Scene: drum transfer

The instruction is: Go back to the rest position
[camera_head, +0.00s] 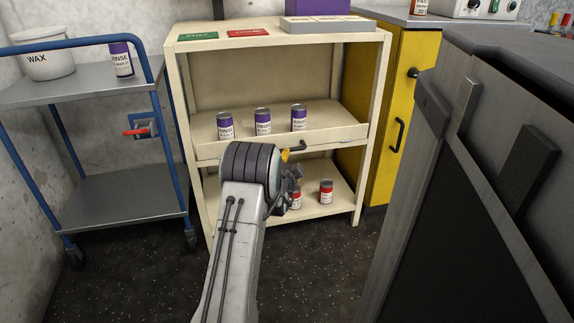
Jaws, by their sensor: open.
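My arm reaches up from the bottom of the head view toward the cream shelf unit (177,107). My gripper (292,182) is at the arm's far end, in front of the lower shelf, partly hidden by the wrist. It is open, and I see nothing held in it. Three purple-and-white cans, a left one (225,126), a middle one (263,122) and a right one (299,118), stand upright on the middle shelf. Red-and-white cans stand on the lower shelf: one (326,192) is clear, another (296,199) is partly hidden by my gripper.
A blue-framed trolley (90,88) at left carries a WAX bucket (43,55) and a purple-and-white bottle (121,59). A yellow cabinet (393,115) stands behind right. A grey cabinet (490,160) fills the right side. Dark speckled floor (140,270) is open at lower left.

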